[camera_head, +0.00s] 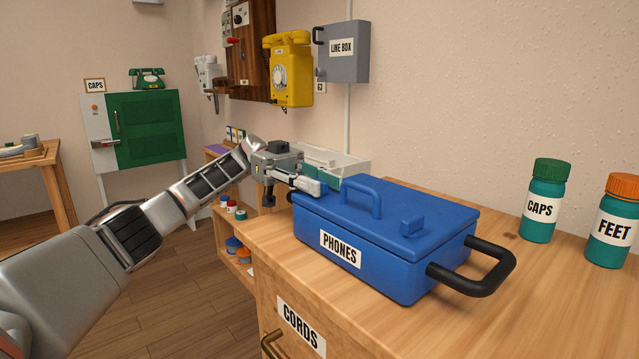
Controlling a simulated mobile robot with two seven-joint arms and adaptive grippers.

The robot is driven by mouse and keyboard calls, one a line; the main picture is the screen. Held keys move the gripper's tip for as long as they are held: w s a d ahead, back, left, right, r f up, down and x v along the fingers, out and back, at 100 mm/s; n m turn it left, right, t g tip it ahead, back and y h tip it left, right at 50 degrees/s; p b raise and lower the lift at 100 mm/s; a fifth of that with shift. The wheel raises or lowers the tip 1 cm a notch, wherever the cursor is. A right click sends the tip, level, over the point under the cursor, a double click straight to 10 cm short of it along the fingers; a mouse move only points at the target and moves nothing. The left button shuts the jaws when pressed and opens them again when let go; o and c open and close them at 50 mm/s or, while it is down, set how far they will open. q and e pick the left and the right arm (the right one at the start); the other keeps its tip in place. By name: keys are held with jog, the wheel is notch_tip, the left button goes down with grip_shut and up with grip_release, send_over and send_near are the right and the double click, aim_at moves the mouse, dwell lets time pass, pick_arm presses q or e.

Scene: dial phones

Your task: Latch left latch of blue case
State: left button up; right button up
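The blue case (385,236) with a PHONES label (341,249) sits on the wooden counter. Its lid looks down, with a blue handle (362,197) on top. A small raised blue block (411,225), which looks like a latch, is at the lid's front right. The left latch cannot be made out; my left gripper covers that end. My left gripper (290,191) is at the case's left end, with its fingers apart. One fingertip is over or against the lid's left corner; contact cannot be told. My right gripper is not in view.
A black side handle (482,275) sticks out from the case's right end. A pale open box (335,164) stands behind the case. The counter (440,325) in front of the case is clear.

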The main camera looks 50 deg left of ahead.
aim_at(319, 180)
pick_arm(q)
notch_tip(319, 180, up, 10)
jog(key=shift+f, duration=0.1)
dwell(0.4)
dwell(0.4)
